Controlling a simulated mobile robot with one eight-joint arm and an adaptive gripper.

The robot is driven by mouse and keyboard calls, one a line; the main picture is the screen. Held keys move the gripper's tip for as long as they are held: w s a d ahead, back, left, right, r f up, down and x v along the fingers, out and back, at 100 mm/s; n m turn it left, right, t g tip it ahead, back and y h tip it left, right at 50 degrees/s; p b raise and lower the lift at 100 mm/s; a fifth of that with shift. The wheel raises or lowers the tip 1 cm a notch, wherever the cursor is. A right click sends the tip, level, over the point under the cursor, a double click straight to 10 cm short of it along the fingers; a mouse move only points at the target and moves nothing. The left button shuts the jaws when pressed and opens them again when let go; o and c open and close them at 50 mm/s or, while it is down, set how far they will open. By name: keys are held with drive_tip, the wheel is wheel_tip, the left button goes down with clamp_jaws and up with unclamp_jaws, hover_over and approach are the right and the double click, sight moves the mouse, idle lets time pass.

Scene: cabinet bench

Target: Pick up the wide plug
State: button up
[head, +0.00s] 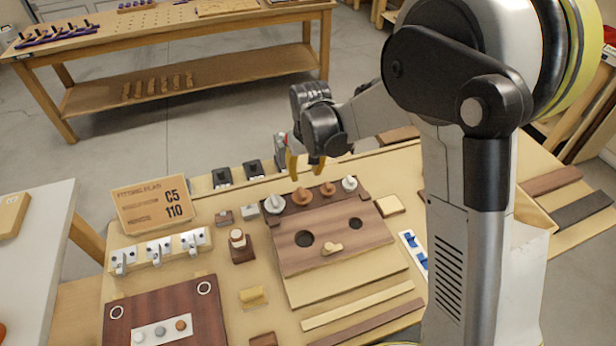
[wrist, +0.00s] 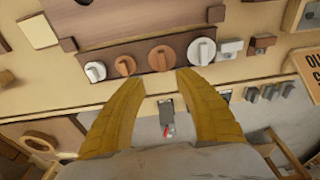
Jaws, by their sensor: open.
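Several round plugs with raised grips sit in a row on a dark wood rack (head: 318,203). The row has two white plugs at the ends and two copper-brown ones between. The widest looks like the white plug (head: 275,203) at the left end, which is at the right end in the wrist view (wrist: 202,52). The larger brown plug (wrist: 161,58) is beside it; a smaller brown plug (wrist: 125,66) and a smaller white plug (wrist: 95,72) follow. My gripper (head: 305,164) is open and empty, above and behind the rack. In the wrist view its fingertips (wrist: 160,80) point toward the larger brown plug.
A sign (head: 152,204), a clamp row (head: 158,249) and small blocks stand to the left. Dark fixtures (head: 222,176) stand behind on the bench.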

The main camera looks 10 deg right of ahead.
sight(302, 192)
drive_tip(key=f, duration=0.1)
drive_tip(key=f+b, duration=0.1)
drive_tip(key=f, duration=0.3)
drive_tip(key=shift+w+a+f+b, duration=0.15)
drive_tip(key=shift+a+b, duration=0.1)
drive_tip(key=shift+b, duration=0.15)
drive_tip(key=f+b, duration=0.1)
drive_tip(key=f, duration=0.1)
drive_tip(key=w+f+b, duration=0.1)
drive_tip(key=f, duration=0.2)
drive_tip(key=shift+a+f+b, duration=0.1)
drive_tip(key=shift+a+b, duration=0.1)
drive_tip(key=shift+b, duration=0.1)
clamp_jaws()
